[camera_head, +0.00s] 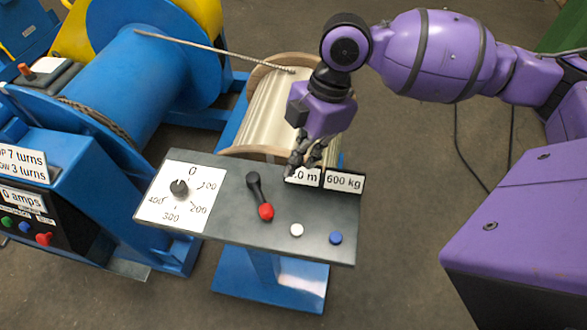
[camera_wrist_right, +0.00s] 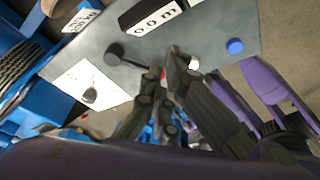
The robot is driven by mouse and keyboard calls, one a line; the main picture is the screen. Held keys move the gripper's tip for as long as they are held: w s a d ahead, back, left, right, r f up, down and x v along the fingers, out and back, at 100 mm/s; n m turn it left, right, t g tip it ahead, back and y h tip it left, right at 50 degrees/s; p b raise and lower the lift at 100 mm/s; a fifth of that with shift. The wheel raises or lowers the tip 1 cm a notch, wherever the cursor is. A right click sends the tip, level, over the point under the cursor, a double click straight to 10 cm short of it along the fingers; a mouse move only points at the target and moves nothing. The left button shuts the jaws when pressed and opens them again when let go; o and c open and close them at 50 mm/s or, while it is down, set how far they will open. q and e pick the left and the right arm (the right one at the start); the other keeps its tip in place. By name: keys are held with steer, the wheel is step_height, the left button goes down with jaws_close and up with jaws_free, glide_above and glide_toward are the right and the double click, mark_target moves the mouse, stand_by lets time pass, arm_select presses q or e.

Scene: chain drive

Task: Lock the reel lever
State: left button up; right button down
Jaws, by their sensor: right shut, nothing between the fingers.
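The reel lever (camera_head: 258,193) is a black arm with a red knob on the dark grey panel (camera_head: 215,235). In the head view its knob end points down and slightly right, toward the panel's front edge. My right gripper (camera_head: 298,168) is above the panel's back edge, behind and to the right of the lever, apart from it. Its fingers are together and empty. In the wrist view the lever's black pivot end (camera_wrist_right: 115,54) shows left of the right gripper (camera_wrist_right: 167,78), whose fingers mostly hide the knob. My left gripper is not in view.
A dial (camera_head: 179,188) is left of the lever. A white button (camera_head: 296,230) and a blue button (camera_head: 336,238) are to its right. A "600 kg" display (camera_head: 344,182) stands at the back edge. A pale reel (camera_head: 265,110) and a blue drum (camera_head: 130,75) with rope lie behind.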

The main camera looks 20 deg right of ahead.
steer(key=x, duration=0.9)
steer(key=shift+a+f+b, duration=0.1)
steer(key=shift+f+b, duration=0.2)
steer(key=shift+f, duration=0.05)
